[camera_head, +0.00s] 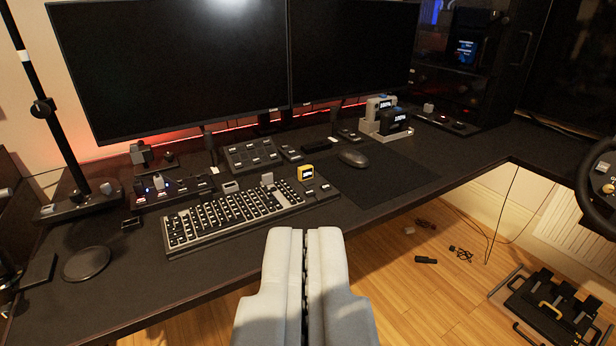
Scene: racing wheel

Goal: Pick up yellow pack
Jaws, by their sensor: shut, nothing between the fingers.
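The keyboard (232,215) lies left of the pack. A mouse (353,158) lies on the mat right of it. Two monitors (170,70) stand behind. A steering wheel (592,187) is at the far right. Pedals (553,308) stand on the wooden floor (415,290).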

